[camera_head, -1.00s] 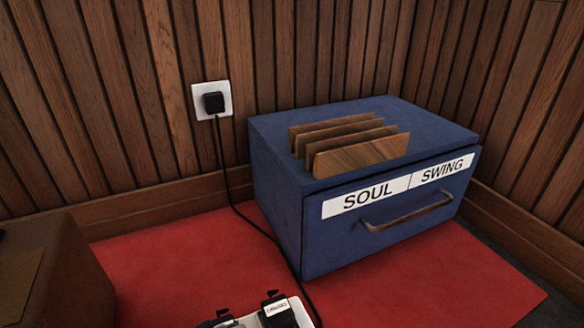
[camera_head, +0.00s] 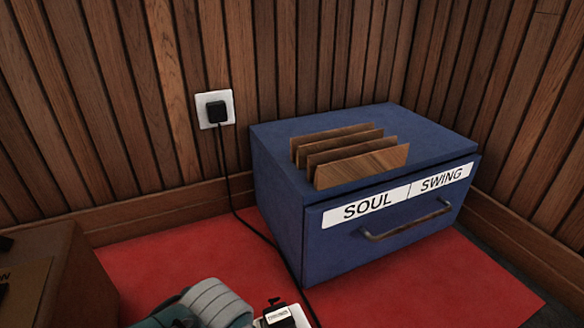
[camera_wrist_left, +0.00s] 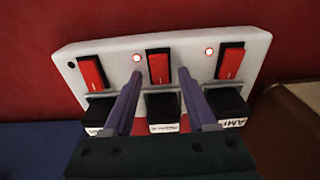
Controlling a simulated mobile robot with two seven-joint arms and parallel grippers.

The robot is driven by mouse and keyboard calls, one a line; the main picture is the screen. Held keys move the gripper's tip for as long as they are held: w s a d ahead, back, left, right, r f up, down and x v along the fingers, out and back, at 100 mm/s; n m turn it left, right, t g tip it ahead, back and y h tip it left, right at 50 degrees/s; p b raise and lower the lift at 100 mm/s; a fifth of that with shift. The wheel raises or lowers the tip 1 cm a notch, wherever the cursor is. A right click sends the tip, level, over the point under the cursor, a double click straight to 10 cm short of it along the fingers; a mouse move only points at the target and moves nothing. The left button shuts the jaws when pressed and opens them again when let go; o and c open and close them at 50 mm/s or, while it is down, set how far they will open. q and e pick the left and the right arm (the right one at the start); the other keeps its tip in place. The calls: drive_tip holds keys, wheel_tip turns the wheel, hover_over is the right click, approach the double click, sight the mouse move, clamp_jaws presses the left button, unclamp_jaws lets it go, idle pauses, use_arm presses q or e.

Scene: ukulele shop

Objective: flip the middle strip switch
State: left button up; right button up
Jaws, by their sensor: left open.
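A white power strip (camera_wrist_left: 108,60) crosses the left wrist view, with three red rocker switches in a row. The middle switch (camera_wrist_left: 159,68) lies between the fingertips of my open left gripper (camera_wrist_left: 160,73). The left indicator is dark; the lights left of the middle and right switches glow red. Black plugs with white labels sit below the switches, the middle plug (camera_wrist_left: 163,107) between my fingers. I cannot tell whether the fingers touch anything. In the head view my left arm covers most of the strip (camera_head: 304,318) at the bottom edge. My right gripper is out of view.
A blue drawer cabinet (camera_head: 290,200) labelled SOUL and SWING stands behind the strip, with wooden boards on top. A black cable (camera_head: 250,227) runs to a wall socket (camera_head: 229,108). A brown box (camera_head: 80,270) stands at left on the red mat (camera_head: 470,275).

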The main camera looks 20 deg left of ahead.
use_arm(q)
wheel_tip(320, 180, up, 10)
drive_tip(key=p, duration=0.9)
drive_tip(key=shift+s+d+p, duration=0.35)
drive_tip(key=shift+p, duration=0.05)
